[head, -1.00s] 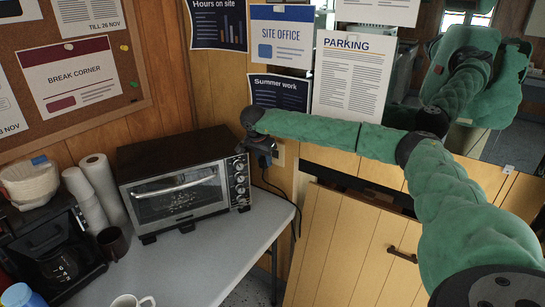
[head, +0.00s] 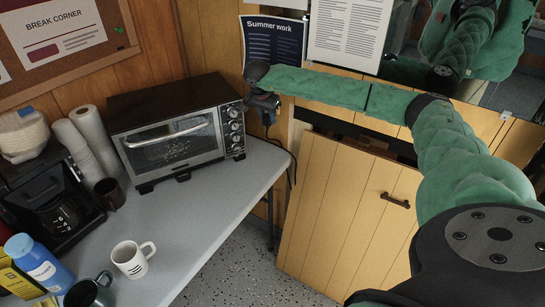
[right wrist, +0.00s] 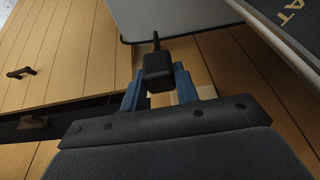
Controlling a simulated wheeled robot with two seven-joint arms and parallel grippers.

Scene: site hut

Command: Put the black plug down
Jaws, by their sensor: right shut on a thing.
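The black plug (right wrist: 158,72) is between the blue fingers of my right gripper (right wrist: 160,88) in the right wrist view, with its cord rising from its far end. In the head view my right gripper (head: 263,103) is at the wall, just right of the toaster oven and above the table top. There the plug is small, dark and hard to tell from the gripper. A dark cord (head: 291,172) hangs down below it, past the table's edge. My left gripper is in neither view.
The toaster oven (head: 172,139) stands at the back of the grey table (head: 215,203). The table right of the white mug is clear.

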